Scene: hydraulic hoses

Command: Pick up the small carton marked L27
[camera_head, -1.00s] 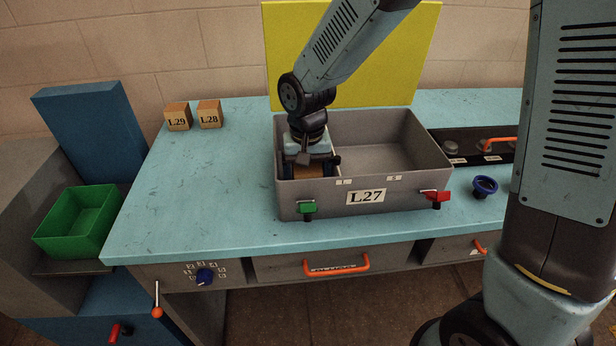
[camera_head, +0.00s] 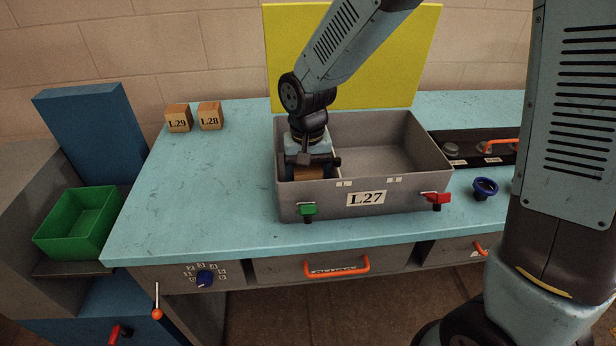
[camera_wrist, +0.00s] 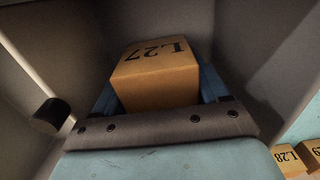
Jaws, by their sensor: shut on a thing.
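The small carton marked L27 (camera_wrist: 155,78) is a brown box with its black label facing the wrist camera. In the head view the carton (camera_head: 308,173) shows just over the front wall of the grey bin (camera_head: 325,200), at the bin's left end. My gripper (camera_wrist: 158,88) is shut on the carton, with blue fingers on both of its sides. In the head view my gripper (camera_head: 308,168) reaches down into the bin. The carton's lower part is hidden by the bin's front wall, so I cannot tell whether it touches the floor.
The bin carries an L27 label, a green latch (camera_head: 307,209) and a red latch (camera_head: 437,198). Cartons L29 (camera_head: 178,119) and L28 (camera_head: 210,116) stand at the back left. A yellow panel (camera_head: 420,50) rises behind the bin. A green tray (camera_head: 80,222) sits left of the table.

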